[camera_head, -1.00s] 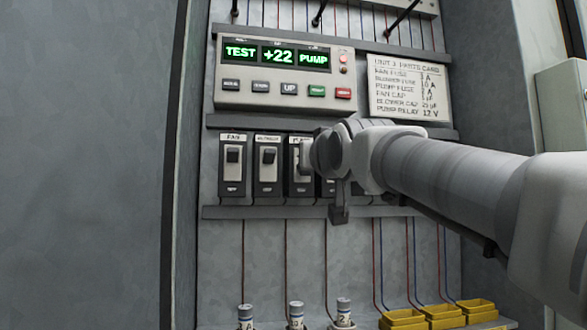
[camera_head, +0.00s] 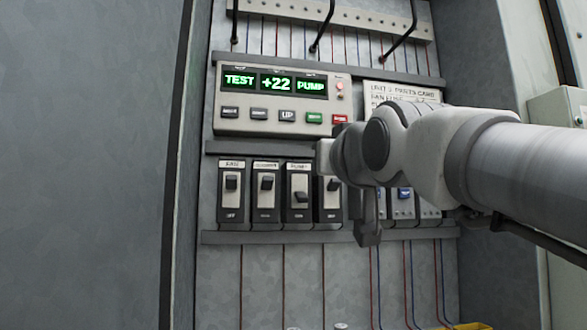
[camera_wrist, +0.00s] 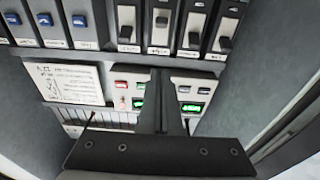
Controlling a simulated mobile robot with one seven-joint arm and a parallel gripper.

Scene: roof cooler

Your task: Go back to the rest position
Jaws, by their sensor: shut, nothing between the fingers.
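My gripper (camera_wrist: 166,95) shows in the wrist view as two dark fingers close together, shut with nothing between them. In the head view my arm comes in from the right, and its end is in front of the panel, beside the breaker row and below the control unit. The control unit (camera_head: 230,122) reads TEST, +22, PUMP in green. The FAN switch (camera_head: 231,190) and the switch next to it (camera_head: 267,192) have raised levers. The PUMP switch (camera_head: 299,193) has its lever lower down.
A parts card (camera_wrist: 68,83) is left of the control unit in the wrist view, and partly hidden by my arm in the head view. Blue-levered modules (camera_head: 403,203) stand right of the breakers. Grey walls (camera_head: 90,160) flank the panel.

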